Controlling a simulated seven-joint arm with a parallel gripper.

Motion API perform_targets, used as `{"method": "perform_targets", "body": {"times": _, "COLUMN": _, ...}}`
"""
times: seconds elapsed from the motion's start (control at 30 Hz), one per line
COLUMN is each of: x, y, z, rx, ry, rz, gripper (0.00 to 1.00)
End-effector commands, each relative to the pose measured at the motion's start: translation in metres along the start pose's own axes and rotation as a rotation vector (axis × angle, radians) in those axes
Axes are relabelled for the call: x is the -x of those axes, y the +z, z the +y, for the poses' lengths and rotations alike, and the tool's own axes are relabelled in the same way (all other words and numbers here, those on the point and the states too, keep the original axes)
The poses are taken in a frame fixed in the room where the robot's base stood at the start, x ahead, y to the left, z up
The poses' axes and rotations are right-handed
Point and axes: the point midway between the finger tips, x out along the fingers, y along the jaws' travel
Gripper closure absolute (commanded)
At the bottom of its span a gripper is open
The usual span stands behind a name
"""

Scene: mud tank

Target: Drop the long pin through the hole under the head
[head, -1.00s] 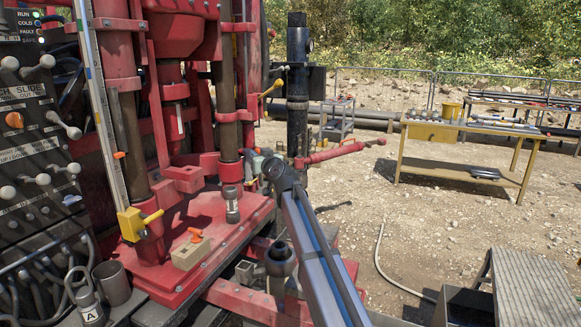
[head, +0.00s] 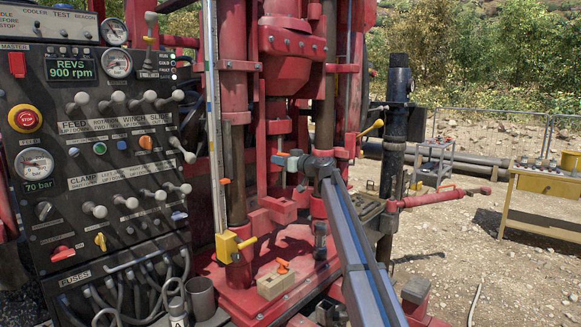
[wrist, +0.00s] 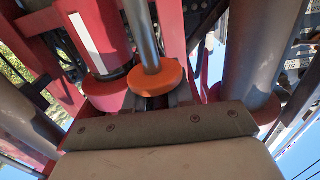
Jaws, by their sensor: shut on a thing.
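My gripper (head: 283,161) is between the two upright columns of the red rig, below the red head (head: 294,42). In the wrist view, a long grey pin (wrist: 142,36) with an orange collar (wrist: 156,78) sits just beyond my gripper (wrist: 155,102). My gripper is shut on the pin. Its shaft runs away from the collar toward the picture's top edge. In the head view only a short, thin piece of it shows below the gripper, so its lower end is hard to make out. I cannot clearly see the hole.
A control panel (head: 98,150) with levers stands left. A red column (head: 235,120) and another column (head: 325,110) flank the gripper closely. A red block (head: 279,209) juts out below it. A beige block with an orange handle (head: 276,281) lies on the red base (head: 233,312).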

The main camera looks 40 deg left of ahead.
Motion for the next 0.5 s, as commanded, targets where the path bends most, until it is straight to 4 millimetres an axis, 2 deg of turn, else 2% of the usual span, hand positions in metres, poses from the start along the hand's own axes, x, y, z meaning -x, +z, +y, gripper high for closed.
{"method": "perform_targets", "body": {"times": 0.5, "x": 0.0, "y": 0.016, "z": -0.001, "rx": -0.002, "ry": -0.006, "rz": -0.001, "gripper": 1.0}}
